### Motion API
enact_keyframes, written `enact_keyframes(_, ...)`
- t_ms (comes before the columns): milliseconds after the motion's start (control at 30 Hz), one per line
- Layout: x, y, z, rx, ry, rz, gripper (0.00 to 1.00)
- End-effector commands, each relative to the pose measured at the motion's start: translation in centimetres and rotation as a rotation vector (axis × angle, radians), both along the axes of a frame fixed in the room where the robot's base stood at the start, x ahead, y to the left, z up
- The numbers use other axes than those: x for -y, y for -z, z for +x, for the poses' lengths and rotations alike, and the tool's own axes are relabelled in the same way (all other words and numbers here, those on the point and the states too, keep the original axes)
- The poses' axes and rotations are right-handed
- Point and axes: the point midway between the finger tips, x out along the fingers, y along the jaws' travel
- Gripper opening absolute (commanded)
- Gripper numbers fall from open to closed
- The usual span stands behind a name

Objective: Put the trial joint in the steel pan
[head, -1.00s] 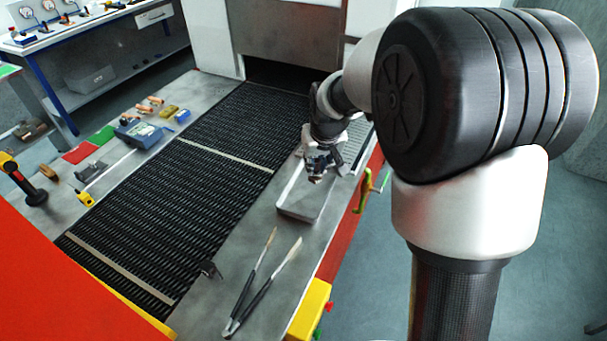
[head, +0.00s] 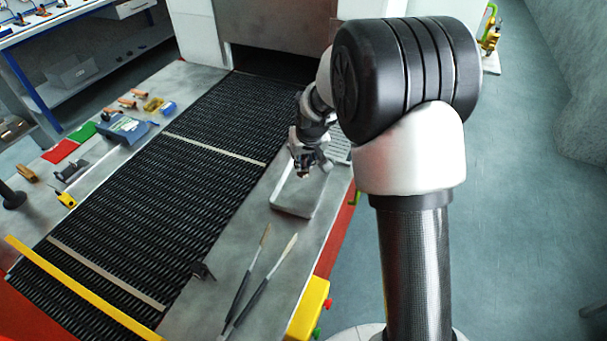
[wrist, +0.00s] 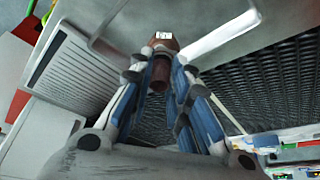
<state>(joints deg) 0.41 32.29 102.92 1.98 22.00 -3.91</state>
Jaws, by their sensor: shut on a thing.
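My gripper (head: 304,168) is over the far part of the steel pan (head: 291,211), a shallow grey tray on the right-hand metal ledge beside the belt. In the wrist view my gripper (wrist: 160,68) is shut on the trial joint (wrist: 158,76), a brown-copper tube piece with a small white tag at its end. The joint sits between the two blue-and-grey fingers. The steel pan (wrist: 215,42) shows its pale rim near the fingertips, with its grey floor beyond. The joint is small in the head view, and its height above the pan floor is hard to tell.
Two long-handled tools (head: 262,283) lie on the ledge in front of the pan. A black mesh belt (head: 150,215) runs to the left. Several copper pieces (head: 127,103) and a blue box (head: 122,128) are on the far ledge.

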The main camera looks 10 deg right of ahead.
Motion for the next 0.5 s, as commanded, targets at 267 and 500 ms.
enact_keyframes(267,0.0,2.4,0.0,-0.001,0.000,0.000,0.00)
enact_keyframes(500,0.0,5.2,0.0,0.001,0.001,0.000,0.00)
